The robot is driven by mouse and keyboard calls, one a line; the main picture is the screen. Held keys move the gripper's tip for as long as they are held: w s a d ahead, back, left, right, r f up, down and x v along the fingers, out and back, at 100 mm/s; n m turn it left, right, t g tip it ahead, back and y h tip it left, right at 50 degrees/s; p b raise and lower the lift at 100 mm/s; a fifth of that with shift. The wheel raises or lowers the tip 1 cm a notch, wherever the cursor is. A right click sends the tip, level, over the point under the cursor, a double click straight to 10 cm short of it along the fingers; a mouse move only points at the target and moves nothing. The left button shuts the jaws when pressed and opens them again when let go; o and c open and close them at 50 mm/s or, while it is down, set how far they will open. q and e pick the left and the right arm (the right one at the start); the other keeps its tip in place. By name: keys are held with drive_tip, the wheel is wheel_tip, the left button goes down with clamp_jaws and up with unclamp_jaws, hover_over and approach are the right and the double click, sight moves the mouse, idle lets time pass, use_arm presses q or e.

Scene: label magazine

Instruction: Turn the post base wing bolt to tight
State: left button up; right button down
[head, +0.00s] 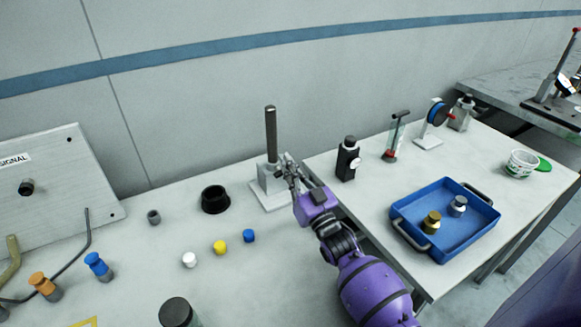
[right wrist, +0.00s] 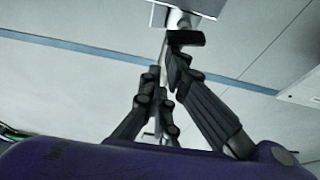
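The post base (head: 268,188) is a pale block on a flat plate on the bench, with a dark upright post (head: 271,135) rising from it. My right gripper (head: 284,172) is at the right side of the block, its fingers overlapping it in the head view. In the right wrist view, the fingers (right wrist: 168,68) converge toward the pale block (right wrist: 176,17). A dark piece (right wrist: 186,38) shows at their tips; I cannot tell whether it is the wing bolt or a fingertip. The wing bolt is not clearly visible, nor is any grip on it. My left gripper is out of view.
A black cup (head: 215,199) stands left of the post base. White, yellow and blue (head: 249,236) caps lie in front. A wall rises behind.

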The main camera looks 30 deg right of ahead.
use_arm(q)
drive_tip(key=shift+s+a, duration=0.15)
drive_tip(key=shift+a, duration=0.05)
use_arm(e)
drive_tip(key=shift+d+f+m, duration=0.15)
drive_tip(key=shift+f+m, duration=0.1)
drive_tip(key=shift+m, duration=0.05)
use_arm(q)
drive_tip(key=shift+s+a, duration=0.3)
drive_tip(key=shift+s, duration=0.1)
use_arm(e)
drive_tip(key=shift+f+m+h, duration=0.1)
drive_tip(key=shift+m+h, duration=0.3)
drive_tip(key=shift+m, duration=0.1)
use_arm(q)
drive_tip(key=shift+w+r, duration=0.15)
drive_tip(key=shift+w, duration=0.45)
use_arm(e)
drive_tip(key=shift+d+f+m, duration=0.1)
drive_tip(key=shift+d+m, duration=0.1)
drive_tip(key=shift+m, duration=0.4)
